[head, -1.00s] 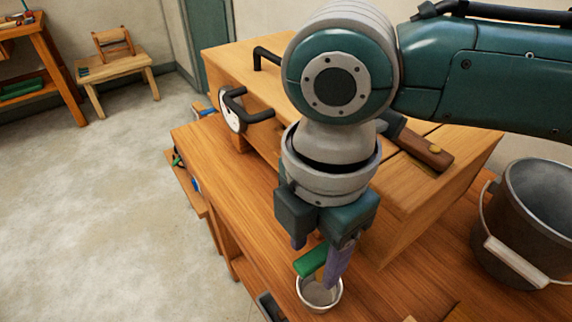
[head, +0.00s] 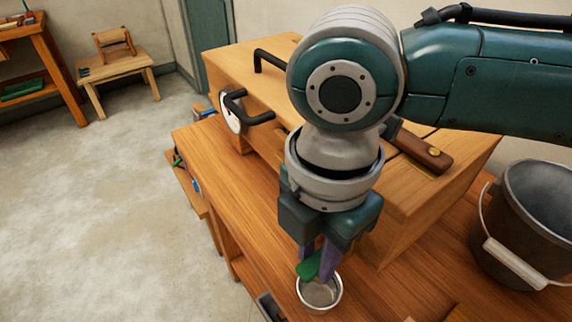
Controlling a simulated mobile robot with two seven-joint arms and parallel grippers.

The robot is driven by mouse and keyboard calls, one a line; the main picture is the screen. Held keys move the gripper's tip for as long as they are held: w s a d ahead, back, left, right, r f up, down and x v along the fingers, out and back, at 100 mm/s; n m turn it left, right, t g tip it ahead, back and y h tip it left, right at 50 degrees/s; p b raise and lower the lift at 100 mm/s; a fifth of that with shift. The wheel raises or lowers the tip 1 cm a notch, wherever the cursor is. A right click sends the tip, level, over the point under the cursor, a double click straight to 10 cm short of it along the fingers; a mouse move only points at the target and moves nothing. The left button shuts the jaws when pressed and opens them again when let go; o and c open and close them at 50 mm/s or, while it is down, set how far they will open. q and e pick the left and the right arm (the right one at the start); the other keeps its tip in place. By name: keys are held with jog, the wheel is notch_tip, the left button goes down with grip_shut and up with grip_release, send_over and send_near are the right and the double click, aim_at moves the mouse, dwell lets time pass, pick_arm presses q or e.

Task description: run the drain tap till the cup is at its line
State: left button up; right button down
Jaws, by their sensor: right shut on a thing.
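The drain tap shows as a green handle (head: 309,267) near the bench's front. My right gripper (head: 316,262) is shut on this handle, coming down from above. The handle is partly hidden between the fingers, and the tap's body and spout are hidden behind the gripper. A small metal cup (head: 320,294) stands upright on the bench just below the handle. Its inside looks grey; I cannot make out a line or the liquid level in it. My left gripper is not in view.
A dark bucket (head: 520,225) with a pale-gripped handle stands at the right. A wooden box (head: 425,190) with black handles and a wooden-handled tool takes up the bench's back. The bench's left front (head: 215,165) is bare.

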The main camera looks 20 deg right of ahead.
jog(key=n, duration=0.2)
jog(key=s+d+n+p, duration=0.1)
jog(key=n, duration=0.2)
jog(key=s+d+n+p, duration=0.1)
jog(key=n, duration=0.2)
jog(key=shift+s+d, duration=0.15)
jog(key=shift+d, duration=0.1)
jog(key=shift+a+r, duration=0.1)
jog(key=shift+a, duration=0.05)
dwell(5.7)
